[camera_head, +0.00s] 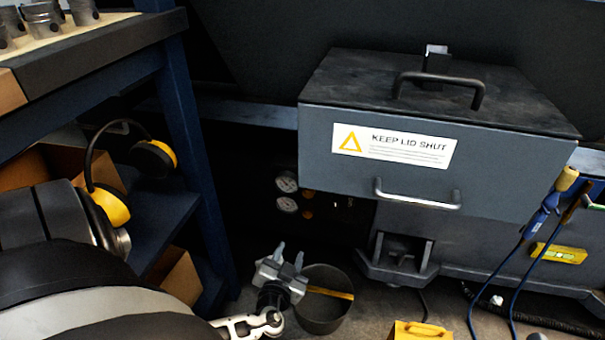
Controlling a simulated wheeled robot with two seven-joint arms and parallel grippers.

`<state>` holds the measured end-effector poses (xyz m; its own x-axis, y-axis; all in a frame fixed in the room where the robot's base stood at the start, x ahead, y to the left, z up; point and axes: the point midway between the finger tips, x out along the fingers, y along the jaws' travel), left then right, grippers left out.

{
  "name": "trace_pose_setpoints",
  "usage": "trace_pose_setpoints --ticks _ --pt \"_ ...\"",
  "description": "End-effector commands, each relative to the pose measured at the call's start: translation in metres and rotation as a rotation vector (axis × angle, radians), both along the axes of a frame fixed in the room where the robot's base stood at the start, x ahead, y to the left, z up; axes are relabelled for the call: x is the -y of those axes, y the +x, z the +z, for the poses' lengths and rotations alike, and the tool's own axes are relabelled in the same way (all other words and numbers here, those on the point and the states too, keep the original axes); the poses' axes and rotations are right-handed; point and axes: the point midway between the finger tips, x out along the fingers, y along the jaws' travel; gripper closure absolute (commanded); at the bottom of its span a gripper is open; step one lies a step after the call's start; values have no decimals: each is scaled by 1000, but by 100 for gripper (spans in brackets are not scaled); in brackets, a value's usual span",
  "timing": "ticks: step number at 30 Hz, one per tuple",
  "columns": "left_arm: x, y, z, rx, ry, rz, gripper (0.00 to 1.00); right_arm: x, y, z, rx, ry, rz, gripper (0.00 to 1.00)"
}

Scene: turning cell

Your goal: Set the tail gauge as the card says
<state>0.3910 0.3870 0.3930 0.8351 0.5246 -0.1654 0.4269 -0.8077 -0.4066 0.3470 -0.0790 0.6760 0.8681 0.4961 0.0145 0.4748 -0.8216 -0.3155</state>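Two small round gauges with pale dials sit in the dark recess left of the grey lidded box, an upper gauge (287,181) and a lower gauge (287,204). I cannot tell which is the tail gauge, and their readings are too small to make out. Small orange knobs (307,213) show just right of them. I cannot make out any card with a setting. My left gripper (288,253) is below the gauges, near the floor bucket, with its fingers pointing up and apart. It is empty and touches neither gauge. My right gripper is not in view.
The grey box (340,165), labelled KEEP LID SHUT, overhangs on the right. A dark bucket (325,318) stands on the floor beside my gripper. A blue shelf (180,110) with yellow ear defenders (112,207) is at left. Blue-handled tools with cords (540,222) hang at right.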

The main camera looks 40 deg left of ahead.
Motion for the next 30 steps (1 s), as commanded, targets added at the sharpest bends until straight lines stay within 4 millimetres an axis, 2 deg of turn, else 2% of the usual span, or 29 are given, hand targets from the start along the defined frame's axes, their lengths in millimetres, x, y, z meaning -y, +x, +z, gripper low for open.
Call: trace_pose_setpoints --ticks 1,6,11,17,30 --pt "-1 7 -22 37 18 -11 63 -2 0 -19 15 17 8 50" --pt "-2 20 -30 128 48 -41 63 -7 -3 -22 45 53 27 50" --pt "-3 27 -29 160 59 -55 63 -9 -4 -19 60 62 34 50" --pt "-15 49 -27 164 59 -54 63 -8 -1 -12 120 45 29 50" --pt "-61 131 -29 163 57 -52 63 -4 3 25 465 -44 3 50"
